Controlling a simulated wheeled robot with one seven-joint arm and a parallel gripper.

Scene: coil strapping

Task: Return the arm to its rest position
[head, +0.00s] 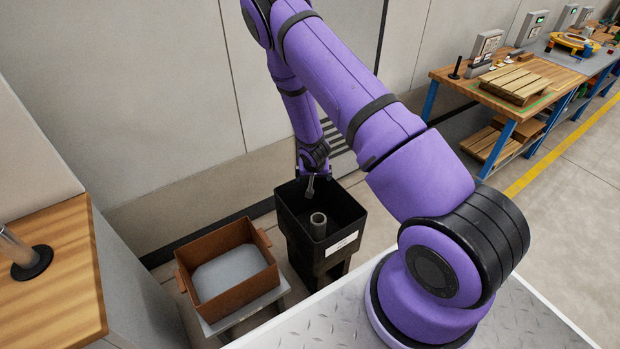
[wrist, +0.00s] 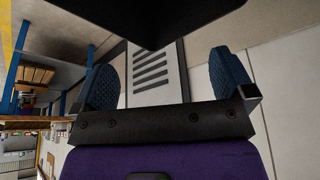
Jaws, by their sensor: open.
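My purple arm reaches out from the lower right in the head view and bends down at its far end. My gripper (head: 310,183) hangs over the back part of a black bin (head: 345,247). In the wrist view its two blue padded fingers (wrist: 164,82) stand wide apart, with nothing between them but the wall and a slatted vent behind. A grey hollow cylinder (head: 318,226) stands upright in the bin, apart from the gripper.
A brown open box (head: 238,292) with a grey bottom sits on a low stand left of the bin. A wooden table (head: 60,285) is at the left edge. A workbench (head: 556,78) with a slatted wooden pallet (head: 515,83) stands at the right. The wall is close behind the bin.

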